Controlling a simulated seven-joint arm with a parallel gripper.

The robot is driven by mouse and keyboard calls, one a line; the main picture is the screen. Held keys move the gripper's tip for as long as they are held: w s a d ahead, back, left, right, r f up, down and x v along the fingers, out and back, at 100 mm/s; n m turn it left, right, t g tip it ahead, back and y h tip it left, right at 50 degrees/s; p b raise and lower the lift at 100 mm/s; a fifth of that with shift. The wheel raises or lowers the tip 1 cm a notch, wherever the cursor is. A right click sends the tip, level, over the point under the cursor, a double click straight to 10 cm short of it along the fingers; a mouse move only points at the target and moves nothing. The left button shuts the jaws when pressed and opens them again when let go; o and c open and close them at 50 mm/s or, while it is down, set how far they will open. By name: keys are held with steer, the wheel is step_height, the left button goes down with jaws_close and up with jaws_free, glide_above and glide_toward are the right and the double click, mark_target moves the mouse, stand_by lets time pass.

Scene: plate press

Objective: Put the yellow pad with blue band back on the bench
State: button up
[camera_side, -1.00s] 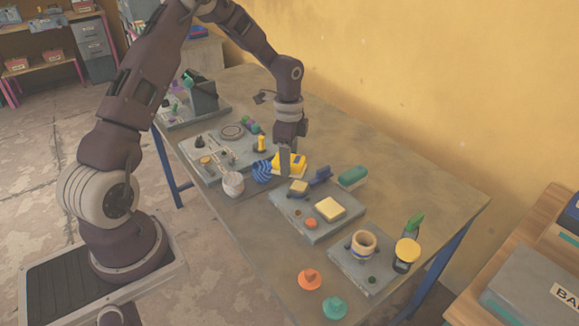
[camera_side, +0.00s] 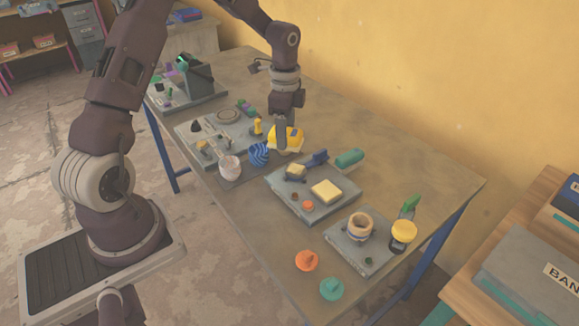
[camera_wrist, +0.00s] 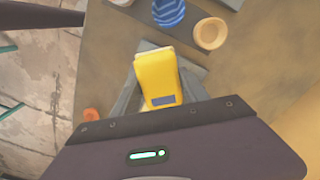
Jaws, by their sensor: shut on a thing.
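The yellow pad with a blue band (camera_side: 291,136) is held in my gripper (camera_side: 281,143) over the bench (camera_side: 410,174), near the wall side. In the wrist view the yellow pad (camera_wrist: 157,72) sits between the fingers, with a dark blue patch at its near end. My gripper is shut on it. In the side view a finger covers part of the pad. The pad appears to be clear of the bench, but the gap under it is hard to judge.
A blue striped cup (camera_side: 259,154) and a pale cup (camera_side: 229,166) stand close to the left of the pad. A grey plate with a cream block (camera_side: 326,191) lies in front. A green roll (camera_side: 349,159) is to the right. Bare bench lies behind toward the wall.

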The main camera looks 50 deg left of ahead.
steer(key=s+d+f+m, duration=0.1)
steer(key=s+d+m, duration=0.2)
steer(key=s+d, duration=0.3)
steer(key=m, duration=0.4)
glide_above(278, 234)
steer(key=f, duration=0.2)
steer(key=shift+m, duration=0.3)
step_height(278, 234, down, 9)
steer(key=shift+s, duration=0.1)
steer(key=shift+f, duration=0.1)
steer(key=shift+f, duration=0.1)
steer(key=o, duration=1.3)
